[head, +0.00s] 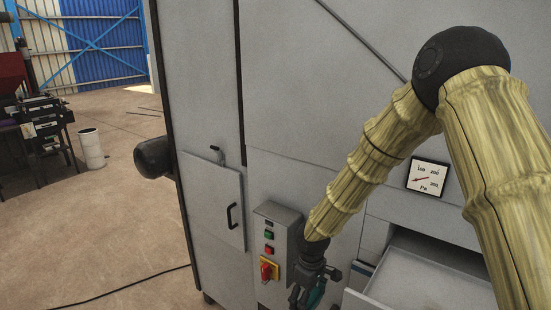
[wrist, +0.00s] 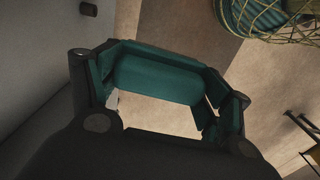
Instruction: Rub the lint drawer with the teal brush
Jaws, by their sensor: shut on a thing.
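The lint drawer (head: 428,274) is a grey metal drawer pulled open at the lower right of the head view. Its inside looks bare, and its front is cut off by the frame edge. My gripper (head: 310,290) is low in the head view, left of the drawer and in front of the cabinet's control box. The teal brush (head: 318,294) shows partly there beside the dark fingers. In the wrist view my gripper (wrist: 163,82) is shut on the teal brush (wrist: 155,72), which spans between the fingers. Its bristles cannot be made out. The brush is apart from the drawer.
The control box (head: 280,245) with buttons and a red switch stands close to my gripper. A pressure gauge (head: 428,176) is above the drawer. A wire basket (wrist: 268,18) shows in the wrist view. The concrete floor (head: 120,210) at left is mostly clear.

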